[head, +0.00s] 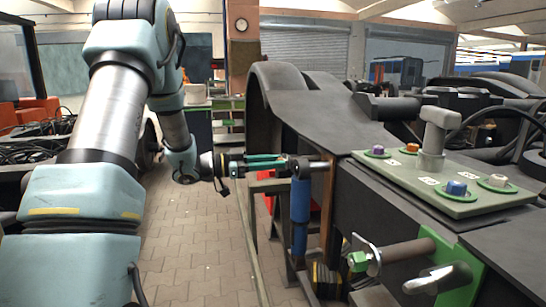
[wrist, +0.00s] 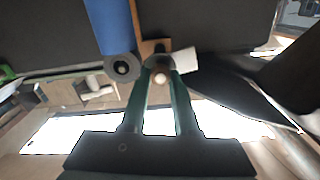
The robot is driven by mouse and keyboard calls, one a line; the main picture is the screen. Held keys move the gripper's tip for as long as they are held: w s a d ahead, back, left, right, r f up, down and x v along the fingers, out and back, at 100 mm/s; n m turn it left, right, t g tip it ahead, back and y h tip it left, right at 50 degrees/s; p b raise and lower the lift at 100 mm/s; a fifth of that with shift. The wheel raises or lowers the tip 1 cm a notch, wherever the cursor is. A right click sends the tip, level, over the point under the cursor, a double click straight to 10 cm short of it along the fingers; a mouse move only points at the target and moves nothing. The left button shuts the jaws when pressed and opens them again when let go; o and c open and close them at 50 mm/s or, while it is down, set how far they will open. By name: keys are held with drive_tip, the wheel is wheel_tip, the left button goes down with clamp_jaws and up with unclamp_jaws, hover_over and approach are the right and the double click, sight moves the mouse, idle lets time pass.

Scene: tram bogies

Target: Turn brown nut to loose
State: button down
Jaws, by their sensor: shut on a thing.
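My gripper (head: 286,163) has two green fingers and is level with the upper end of the blue damper (head: 300,213) on the bogie. In the wrist view my gripper (wrist: 159,68) is shut on a small nut-like piece at a bolt beside the damper (wrist: 110,25). A pale brownish round end (wrist: 160,79) shows between the fingers; I take this for the brown nut. The fingers hide most of it, so how far it is turned cannot be seen. In the head view a light metal pin (head: 318,167) sticks out beyond the fingertips.
A green-grey panel (head: 470,205) with purple, orange, blue and pale nuts and a grey T-shaped piece (head: 434,138) lies on the bogie at right. A green nut (head: 358,261) sits on a rod below. The paved floor (head: 190,250) is clear.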

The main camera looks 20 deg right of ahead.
drive_tip(key=shift+f, duration=0.1)
idle(0.5)
drive_tip(key=c, duration=0.7)
unclamp_jaws()
drive_tip(key=shift+o, duration=0.2)
drive_tip(key=shift+a, duration=0.1)
drive_tip(key=a+b, duration=0.2)
drive_tip(key=a, duration=0.8)
drive_tip(key=shift+w+a+b, duration=0.3)
drive_tip(key=shift+a+b, duration=0.05)
